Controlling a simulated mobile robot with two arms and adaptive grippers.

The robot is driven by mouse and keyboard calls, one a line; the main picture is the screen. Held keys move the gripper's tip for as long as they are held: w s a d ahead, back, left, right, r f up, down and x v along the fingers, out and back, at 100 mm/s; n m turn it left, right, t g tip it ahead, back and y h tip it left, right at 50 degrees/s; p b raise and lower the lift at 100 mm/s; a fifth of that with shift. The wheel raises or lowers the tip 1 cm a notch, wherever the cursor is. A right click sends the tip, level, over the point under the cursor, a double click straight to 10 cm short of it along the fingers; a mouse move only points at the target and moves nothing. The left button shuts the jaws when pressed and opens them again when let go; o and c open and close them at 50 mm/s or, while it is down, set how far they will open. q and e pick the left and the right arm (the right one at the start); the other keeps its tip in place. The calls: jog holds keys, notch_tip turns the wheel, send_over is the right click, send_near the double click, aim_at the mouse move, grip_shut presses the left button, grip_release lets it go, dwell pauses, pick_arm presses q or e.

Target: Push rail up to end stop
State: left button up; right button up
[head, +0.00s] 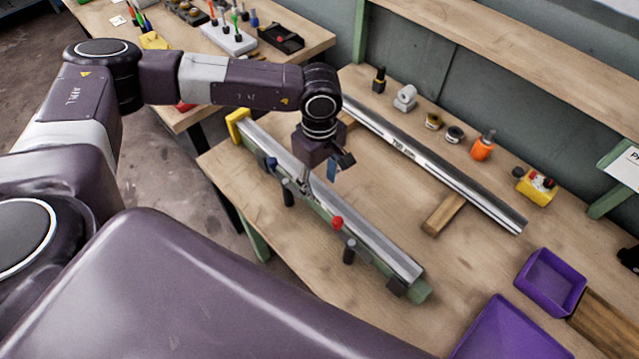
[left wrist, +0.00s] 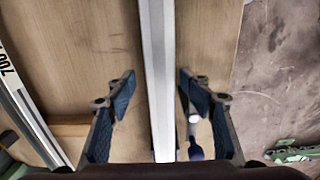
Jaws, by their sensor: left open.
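A silver rail (head: 375,240) lies along a green fixture (head: 418,291) on the workbench. A yellow block (head: 237,124), which looks like the end stop, is at the fixture's far left end. The rail's far end is close to it; I cannot tell whether they touch. My left gripper (head: 318,178) is low over the rail, nearer the yellow block than the near end. In the left wrist view, my left gripper (left wrist: 158,84) is open, with one finger on each side of the rail (left wrist: 157,50) and gaps showing between. My right gripper is not in view.
A second rail (head: 430,160) marked 700 mm rests on wooden blocks (head: 443,215) behind. Dark handles (head: 349,252) and a red knob (head: 337,222) stand along the fixture's front. Small parts, including an orange one (head: 483,147), line the back. Purple bins (head: 551,281) are at right.

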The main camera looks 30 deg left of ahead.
aim_at(319, 188)
pick_arm(q)
notch_tip(319, 188, up, 10)
jog(key=shift+r, duration=0.25)
dwell(0.6)
